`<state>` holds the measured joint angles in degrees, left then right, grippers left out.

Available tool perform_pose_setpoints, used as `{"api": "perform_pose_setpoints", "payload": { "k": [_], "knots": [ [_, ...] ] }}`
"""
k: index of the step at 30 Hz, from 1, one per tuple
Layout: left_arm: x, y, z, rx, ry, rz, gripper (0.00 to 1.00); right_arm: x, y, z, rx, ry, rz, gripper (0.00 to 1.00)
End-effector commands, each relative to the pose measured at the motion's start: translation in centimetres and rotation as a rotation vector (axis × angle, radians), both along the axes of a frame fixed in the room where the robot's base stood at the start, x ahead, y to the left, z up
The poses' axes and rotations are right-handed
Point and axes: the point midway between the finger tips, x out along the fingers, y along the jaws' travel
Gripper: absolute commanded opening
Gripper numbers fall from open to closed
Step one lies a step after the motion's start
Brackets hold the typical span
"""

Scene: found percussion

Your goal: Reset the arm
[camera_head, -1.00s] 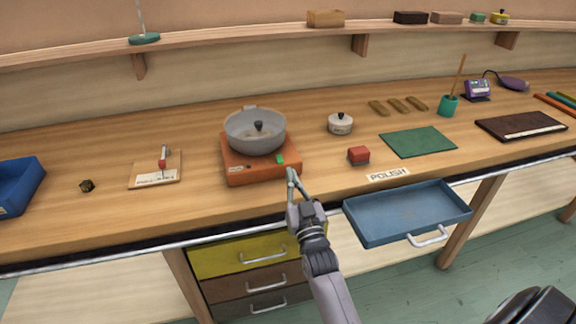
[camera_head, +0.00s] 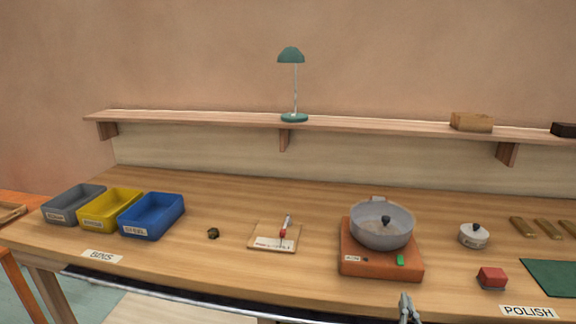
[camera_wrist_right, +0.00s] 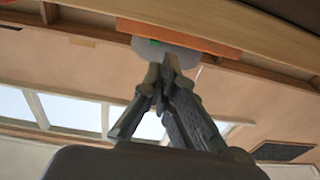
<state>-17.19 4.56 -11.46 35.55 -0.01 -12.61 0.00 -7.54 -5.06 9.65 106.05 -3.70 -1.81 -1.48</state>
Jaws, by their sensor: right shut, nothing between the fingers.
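My right gripper (camera_head: 408,306) shows at the bottom edge of the head view, below the front of the orange hot plate (camera_head: 380,268). It is shut and empty, and the rest of my right arm is out of frame. In the right wrist view my gripper (camera_wrist_right: 160,90) points up, its fingers together, with the orange hot plate (camera_wrist_right: 180,36) and part of the grey pot beyond. The grey pot (camera_head: 375,232) with a clear lid and dark knob sits on the hot plate, which has a green switch (camera_head: 400,260). My left gripper is not in view.
Grey (camera_head: 72,208), yellow (camera_head: 105,218) and blue (camera_head: 150,222) bins stand at the left.

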Motion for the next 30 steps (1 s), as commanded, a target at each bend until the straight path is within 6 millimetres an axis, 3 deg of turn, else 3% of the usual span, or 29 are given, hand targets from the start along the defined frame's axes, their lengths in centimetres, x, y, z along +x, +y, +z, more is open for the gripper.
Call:
{"api": "perform_pose_setpoints", "payload": {
  "k": [5, 12, 21, 29, 30],
  "knots": [
    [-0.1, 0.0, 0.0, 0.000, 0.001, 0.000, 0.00, -3.7, 2.4, -4.8, 0.017, 0.316, 0.070, 0.00],
    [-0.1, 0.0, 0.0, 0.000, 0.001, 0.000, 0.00, -12.8, 6.0, -10.6, 0.028, 0.775, 0.159, 0.00],
    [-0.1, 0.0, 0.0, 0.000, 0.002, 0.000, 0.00, -22.8, 8.2, -13.0, 0.023, 1.144, 0.224, 0.00],
    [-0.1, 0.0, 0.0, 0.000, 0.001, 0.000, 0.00, -29.9, 9.1, -13.2, 0.008, 1.375, 0.261, 0.00],
    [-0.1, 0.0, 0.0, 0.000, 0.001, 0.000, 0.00, -29.6, 9.1, -14.2, 0.008, 1.382, 0.260, 0.00]
  ]
}}
